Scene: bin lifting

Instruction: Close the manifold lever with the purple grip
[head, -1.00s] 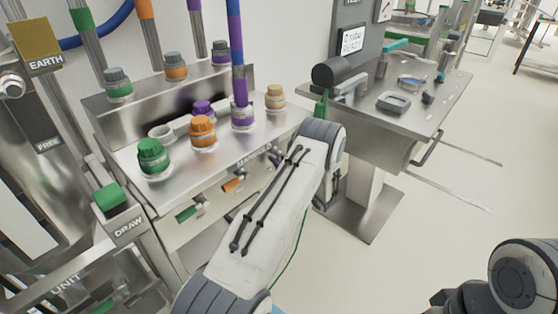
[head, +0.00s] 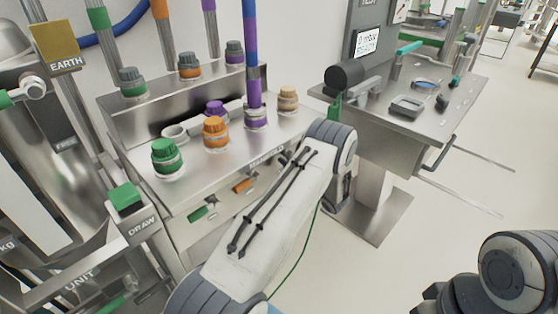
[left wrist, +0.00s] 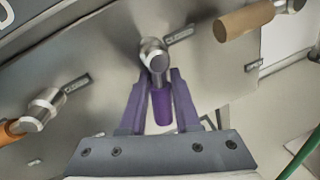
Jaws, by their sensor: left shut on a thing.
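The lever with the purple grip (left wrist: 162,106) is in the middle of the left wrist view. Its metal pivot (left wrist: 154,58) sits on the manifold's front panel, and the grip points down the picture. My left gripper (left wrist: 160,82) has one purple-tinted finger on each side of the grip and is shut on it. In the head view my left arm hides this lever and the gripper. The manifold (head: 215,180) is a steel unit with capped ports on top. My right gripper is not seen; only part of my right arm shows at the lower right.
An orange lever (left wrist: 12,131) and a tan lever (left wrist: 244,21) flank the purple one. A green lever (head: 197,213) is further left on the front. A steel bench (head: 440,120) stands to the right, with clear floor before it.

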